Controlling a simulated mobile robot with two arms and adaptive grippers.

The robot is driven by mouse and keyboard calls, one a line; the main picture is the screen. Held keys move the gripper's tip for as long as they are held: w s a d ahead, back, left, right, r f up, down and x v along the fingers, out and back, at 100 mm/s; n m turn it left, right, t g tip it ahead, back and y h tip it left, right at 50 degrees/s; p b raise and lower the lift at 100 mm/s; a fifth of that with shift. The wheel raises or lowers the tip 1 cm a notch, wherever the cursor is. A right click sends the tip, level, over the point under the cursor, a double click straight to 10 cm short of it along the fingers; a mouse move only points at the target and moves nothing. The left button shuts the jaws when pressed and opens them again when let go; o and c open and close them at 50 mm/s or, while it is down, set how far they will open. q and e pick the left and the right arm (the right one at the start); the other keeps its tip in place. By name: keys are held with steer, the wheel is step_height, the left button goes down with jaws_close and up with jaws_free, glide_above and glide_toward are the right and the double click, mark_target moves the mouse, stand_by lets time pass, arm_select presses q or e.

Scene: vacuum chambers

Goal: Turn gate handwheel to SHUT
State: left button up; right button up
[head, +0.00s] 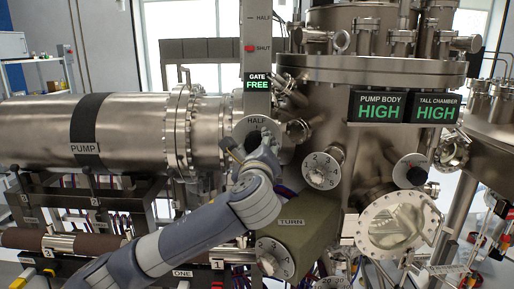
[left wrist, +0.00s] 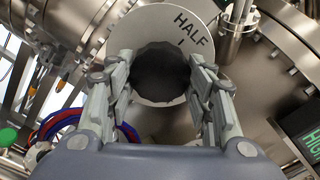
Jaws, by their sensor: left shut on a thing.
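The gate handwheel has a pale round plate (head: 258,121) marked HALF, with a dark lobed knob (left wrist: 160,72) at its centre. In the left wrist view the HALF mark sits above and right of the knob. My left gripper (head: 246,152) is shut on the knob, one finger on each side of it. In the head view the gripper hides the knob and the lower part of the plate. A vertical scale (head: 256,60) above the wheel reads HALF and SHUT, with a red mark beside SHUT. The gate display (head: 258,83) reads FREE. My right gripper is not in view.
The horizontal PUMP cylinder (head: 130,130) lies left of the wheel. A numbered dial (head: 321,171) is close on its right. A green TURN box (head: 305,230) with another dial (head: 274,258) is below. Displays on the right read PUMP BODY HIGH (head: 380,107) and TALL CHAMBER HIGH (head: 436,107).

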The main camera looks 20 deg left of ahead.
arm_select(q)
steer(key=shift+f, duration=0.2)
steer(key=o, duration=1.1)
steer(key=shift+d, duration=0.1)
steer(key=shift+c, duration=0.2)
steer(key=shift+r, duration=0.1)
steer(key=v, duration=1.2)
